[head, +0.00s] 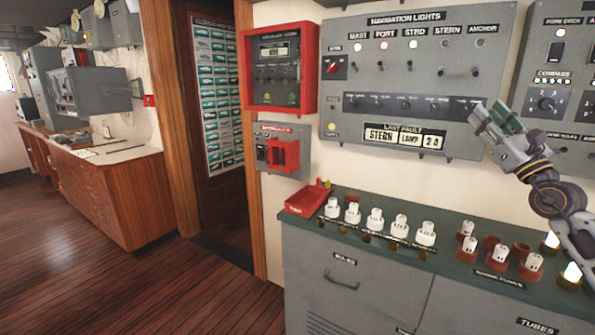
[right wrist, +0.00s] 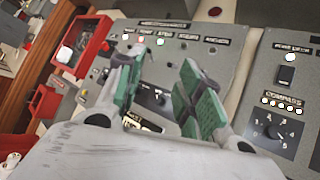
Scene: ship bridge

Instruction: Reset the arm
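My right gripper (head: 494,114) is raised at the right of the head view, in front of the lower right of the navigation lights panel (head: 450,85). Its arm comes in from the right edge. In the right wrist view the two green-padded fingers of this gripper (right wrist: 165,95) stand apart with nothing between them. The navigation lights panel (right wrist: 218,62) shows behind and between them. My left gripper is not in either view.
A grey counter (head: 345,250) below the panel carries white bulbs in holders and a red tray (head: 307,200). Two lit lamps (head: 571,272) stand near my right arm. A red-framed box (head: 280,68) and a compass panel (head: 556,90) are on the wall. Floor at left is clear.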

